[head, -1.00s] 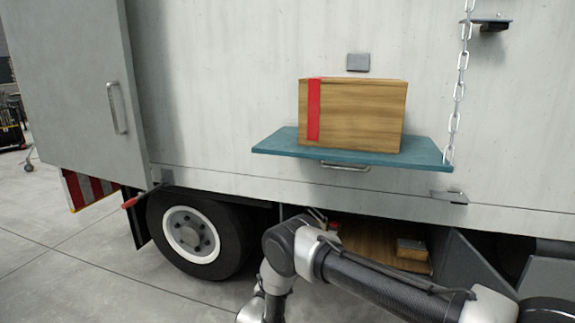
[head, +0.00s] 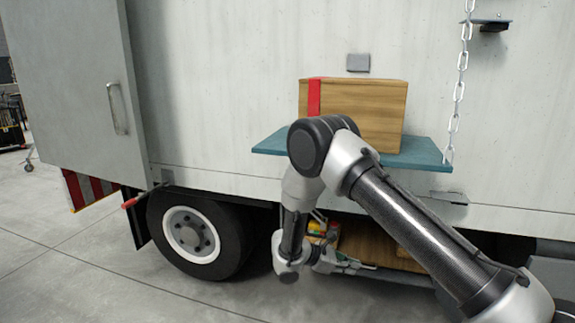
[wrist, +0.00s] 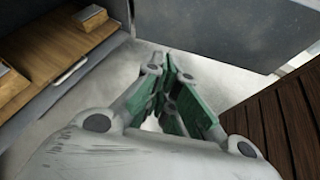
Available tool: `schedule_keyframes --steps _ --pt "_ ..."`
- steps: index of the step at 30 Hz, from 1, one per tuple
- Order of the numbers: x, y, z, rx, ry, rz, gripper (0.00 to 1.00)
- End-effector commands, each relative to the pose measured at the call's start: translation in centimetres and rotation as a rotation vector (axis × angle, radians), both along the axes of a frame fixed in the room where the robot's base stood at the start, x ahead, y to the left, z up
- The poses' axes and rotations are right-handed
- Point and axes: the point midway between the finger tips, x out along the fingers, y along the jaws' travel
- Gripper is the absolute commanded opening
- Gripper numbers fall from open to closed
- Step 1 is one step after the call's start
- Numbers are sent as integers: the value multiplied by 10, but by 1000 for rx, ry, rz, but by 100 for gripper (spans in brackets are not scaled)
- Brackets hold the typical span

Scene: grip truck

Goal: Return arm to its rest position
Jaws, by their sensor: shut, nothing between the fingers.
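My arm rises in the head view and bends down in front of the truck's side. My gripper (head: 352,266) is low, in front of the open lower compartment (head: 385,245). In the wrist view my gripper (wrist: 172,62) shows its green-padded fingers together at the tips, with nothing held. The floor lies beyond the fingertips, and the wooden compartment floor (wrist: 65,50) is to the left.
A wooden box with a red stripe (head: 380,105) stands on the teal fold-down shelf (head: 425,153), partly behind my arm. A chain (head: 457,95) hangs at its right. The truck wheel (head: 190,235) is left of my arm. A dark slatted surface (wrist: 275,130) is close at right in the wrist view.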

Motion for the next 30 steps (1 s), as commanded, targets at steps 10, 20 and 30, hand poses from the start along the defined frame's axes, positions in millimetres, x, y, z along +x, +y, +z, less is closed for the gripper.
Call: schedule_keyframes --steps 10,20,30 --pt "-101 -73 157 383 -192 -609 0" --pt "-205 -106 253 757 -421 -1039 0" --pt "-288 -133 318 1108 -715 -1255 0"
